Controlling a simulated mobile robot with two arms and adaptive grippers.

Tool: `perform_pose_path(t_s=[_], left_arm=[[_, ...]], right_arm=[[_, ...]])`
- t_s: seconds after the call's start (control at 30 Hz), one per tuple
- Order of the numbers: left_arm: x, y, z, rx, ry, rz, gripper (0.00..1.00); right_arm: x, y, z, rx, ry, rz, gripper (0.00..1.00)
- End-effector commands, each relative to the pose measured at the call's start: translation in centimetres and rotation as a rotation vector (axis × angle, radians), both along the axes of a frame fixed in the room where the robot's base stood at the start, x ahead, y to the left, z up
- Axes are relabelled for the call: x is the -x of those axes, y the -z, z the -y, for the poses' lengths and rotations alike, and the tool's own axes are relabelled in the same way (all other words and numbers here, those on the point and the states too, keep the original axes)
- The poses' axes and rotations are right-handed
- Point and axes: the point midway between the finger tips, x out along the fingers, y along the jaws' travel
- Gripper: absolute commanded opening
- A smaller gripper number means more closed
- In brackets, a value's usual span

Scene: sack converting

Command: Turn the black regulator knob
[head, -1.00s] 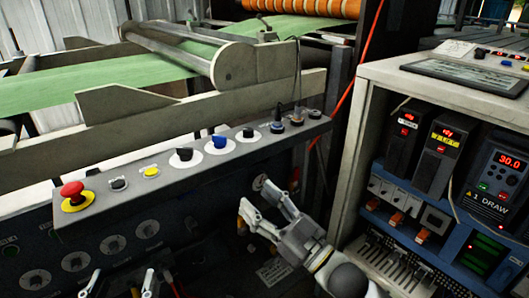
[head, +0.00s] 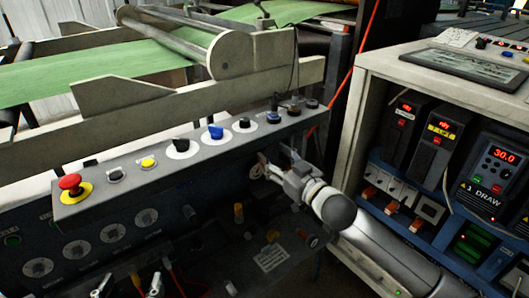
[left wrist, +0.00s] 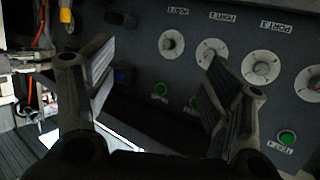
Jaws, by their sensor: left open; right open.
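A dark round knob on a pale disc (head: 257,171) sits at the right end of the machine's dark front panel. I cannot tell for sure that it is the black regulator knob. My right gripper (head: 272,166) is open in front of it and partly hides it; whether they touch is unclear. Black knobs on white discs, one at the left (head: 181,146) and one at the right (head: 243,124), stand on the sloped top panel. My left gripper (head: 129,279) is open and empty low before the front panel. Its spread fingers (left wrist: 160,85) show in the left wrist view.
A red emergency button (head: 70,184), a yellow button (head: 148,162) and a blue knob (head: 215,132) share the top panel. Several disc-shaped ports (head: 112,233) line the front panel. A drive cabinet (head: 373,66) stands close on the right, beside my right arm.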

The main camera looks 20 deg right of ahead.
Motion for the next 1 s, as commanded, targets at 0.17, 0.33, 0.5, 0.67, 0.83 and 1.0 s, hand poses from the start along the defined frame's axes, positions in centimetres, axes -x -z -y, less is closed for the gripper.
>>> perform_pose_path(t_s=[0.17, 0.33, 0.5, 0.67, 0.83, 1.0], left_arm=[[-0.7, -1.8, 0.5, 0.027, 0.007, 0.108, 0.75], [-1.0, -3.4, 0.8, 0.047, 0.013, 0.190, 0.75], [-1.1, -4.3, 1.0, 0.059, 0.016, 0.233, 0.75], [-1.1, -4.5, 1.0, 0.060, 0.016, 0.240, 0.75], [-1.1, -4.5, 1.0, 0.060, 0.016, 0.240, 0.75], [-1.1, -4.5, 1.0, 0.060, 0.016, 0.240, 0.75]], right_arm=[[-2.3, 0.0, -0.7, 0.000, 0.000, 0.002, 0.51], [-3.9, 0.1, -1.2, -0.001, 0.000, 0.001, 0.51], [-4.7, 0.0, -1.5, 0.000, 0.000, 0.000, 0.51], [-4.8, 0.0, -1.6, 0.000, -0.001, 0.000, 0.51], [-4.8, 0.0, -1.6, 0.000, -0.001, 0.000, 0.48], [-4.8, 0.0, -1.6, 0.000, -0.001, 0.000, 0.26]])
